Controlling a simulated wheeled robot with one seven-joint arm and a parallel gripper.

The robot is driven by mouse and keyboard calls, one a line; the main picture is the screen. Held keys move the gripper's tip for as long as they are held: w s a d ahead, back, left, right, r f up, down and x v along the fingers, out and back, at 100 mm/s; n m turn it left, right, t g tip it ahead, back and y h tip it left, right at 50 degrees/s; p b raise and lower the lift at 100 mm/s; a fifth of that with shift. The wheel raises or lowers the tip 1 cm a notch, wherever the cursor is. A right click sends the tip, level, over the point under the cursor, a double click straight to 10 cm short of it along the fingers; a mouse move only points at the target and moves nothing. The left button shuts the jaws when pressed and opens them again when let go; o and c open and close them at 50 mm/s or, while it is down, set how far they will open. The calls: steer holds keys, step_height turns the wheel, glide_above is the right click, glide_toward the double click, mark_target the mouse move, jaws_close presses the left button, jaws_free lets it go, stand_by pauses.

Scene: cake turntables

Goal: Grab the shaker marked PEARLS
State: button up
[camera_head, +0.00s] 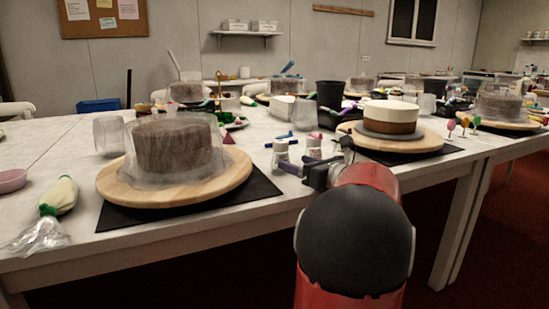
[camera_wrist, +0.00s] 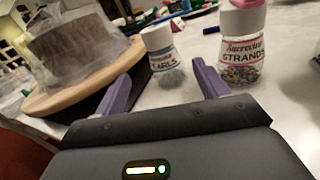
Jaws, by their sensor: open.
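The PEARLS shaker (camera_wrist: 163,58) is small, with a white cap and a label partly readable as "ARLS". It stands upright on the table, ahead of my gripper and between the lines of its fingers in the wrist view. In the head view the shaker (camera_head: 281,151) is left of another shaker. My gripper (camera_wrist: 164,84) is open, with two purple fingers apart and nothing between them. The head view shows my gripper (camera_head: 300,163) low beside the shakers, partly hidden by my arm.
A STRANDS shaker (camera_wrist: 242,50) with a pink-topped white cap stands close to the right finger. A wrapped cake (camera_head: 172,147) on a wooden turntable (camera_head: 120,190) is at left. A second turntable (camera_head: 432,140) with a cream-topped cake is at right.

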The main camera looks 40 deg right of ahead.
mark_target(288, 156)
steer(key=w, duration=0.7)
steer(key=shift+w+r, duration=0.15)
steer(key=shift+w, duration=0.2)
steer(key=c, duration=1.1)
steer(key=shift+c, duration=0.4)
steer(key=shift+r, duration=0.2)
